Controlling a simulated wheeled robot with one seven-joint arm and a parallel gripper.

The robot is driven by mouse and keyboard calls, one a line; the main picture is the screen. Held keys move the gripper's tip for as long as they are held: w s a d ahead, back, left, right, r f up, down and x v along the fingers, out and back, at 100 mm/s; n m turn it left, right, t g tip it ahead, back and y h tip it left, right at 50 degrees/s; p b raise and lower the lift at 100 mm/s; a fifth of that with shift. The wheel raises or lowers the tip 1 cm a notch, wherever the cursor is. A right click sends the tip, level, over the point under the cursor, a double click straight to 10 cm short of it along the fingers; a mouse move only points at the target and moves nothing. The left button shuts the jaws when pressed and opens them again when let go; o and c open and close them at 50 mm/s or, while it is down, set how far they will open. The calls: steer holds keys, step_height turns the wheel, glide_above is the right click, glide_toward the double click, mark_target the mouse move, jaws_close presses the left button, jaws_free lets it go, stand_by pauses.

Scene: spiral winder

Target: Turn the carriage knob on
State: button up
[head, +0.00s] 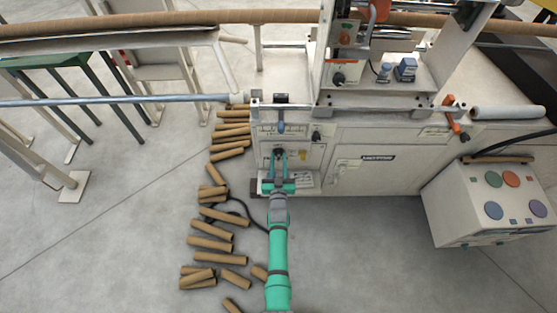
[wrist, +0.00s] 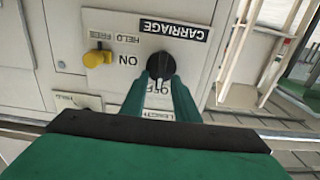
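The carriage knob (wrist: 160,66) is a round black knob under an upside-down "CARRIAGE" label in the wrist view. Its white pointer mark faces "OFF", below the knob in that picture; "ON" is printed to its left. In the head view, the knob (head: 278,152) is small on the machine's front panel. My gripper (wrist: 159,80) has its two green fingers at the knob, one on each side of its lower part, with a gap between them. I cannot tell whether they touch it. In the head view, my gripper (head: 279,155) reaches the panel from below.
In the head view, cardboard tubes (head: 212,227) lie on the floor left of my arm. A control box (head: 455,215) stands at right. The floor between is clear.

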jaws_close()
steer(key=m, duration=0.4)
steer(key=shift+d, duration=0.3)
steer(key=m, duration=0.3)
steer(key=shift+d+f+m, duration=0.15)
steer(key=shift+d+m, duration=0.1)
steer(key=shift+m, duration=0.05)
steer(key=m, duration=0.6)
steer(key=f+m, duration=0.1)
steer(key=m, duration=0.3)
steer(key=shift+d+f, duration=0.1)
steer(key=shift+d, duration=0.2)
steer(key=shift+m, duration=0.3)
